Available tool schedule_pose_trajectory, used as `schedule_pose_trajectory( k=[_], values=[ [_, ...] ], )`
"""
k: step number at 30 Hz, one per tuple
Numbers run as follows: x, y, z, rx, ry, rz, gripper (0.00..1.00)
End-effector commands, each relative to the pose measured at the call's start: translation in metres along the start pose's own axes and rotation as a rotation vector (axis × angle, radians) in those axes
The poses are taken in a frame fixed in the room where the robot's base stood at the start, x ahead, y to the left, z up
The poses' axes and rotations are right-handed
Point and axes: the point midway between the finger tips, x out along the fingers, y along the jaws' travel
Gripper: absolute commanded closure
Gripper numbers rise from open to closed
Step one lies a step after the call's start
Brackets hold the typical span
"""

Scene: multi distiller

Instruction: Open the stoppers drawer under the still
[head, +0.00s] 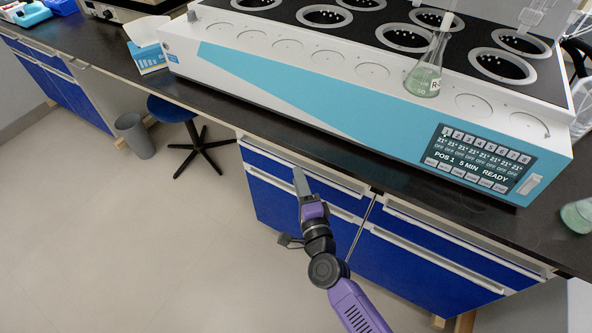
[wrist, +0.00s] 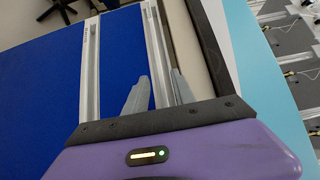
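The still (head: 370,90) is a long white and teal unit on the dark bench. Below it are blue drawers with long pale handle rails; no label tells me which holds stoppers. My gripper (head: 301,182) is at the upper left drawer (head: 265,165), near its top rail (head: 325,178). In the wrist view my gripper (wrist: 160,88) has its two grey fingers apart, with a rail (wrist: 157,50) running between them. I cannot tell whether they touch it. The drawer looks shut. My gripper hides part of its front.
A second drawer stack (head: 430,262) stands to the right. A blue stool (head: 172,110) and grey bin (head: 134,135) stand at the left. A flask (head: 428,70) of green liquid sits on the still's front. The floor (head: 130,250) before the drawers is clear.

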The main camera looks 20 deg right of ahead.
Motion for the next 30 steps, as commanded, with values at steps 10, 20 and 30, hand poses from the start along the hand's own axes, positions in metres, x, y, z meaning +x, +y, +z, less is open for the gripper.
schedule_pose_trajectory(
  k=[10, 20, 30],
  values=[
    [0.033, 0.0, -0.001, -0.001, 0.001, 0.0, 0.69],
    [0.034, 0.0, -0.001, -0.002, 0.0, 0.0, 0.83],
    [0.034, 0.0, 0.0, -0.002, 0.0, 0.0, 1.0]
  ],
)
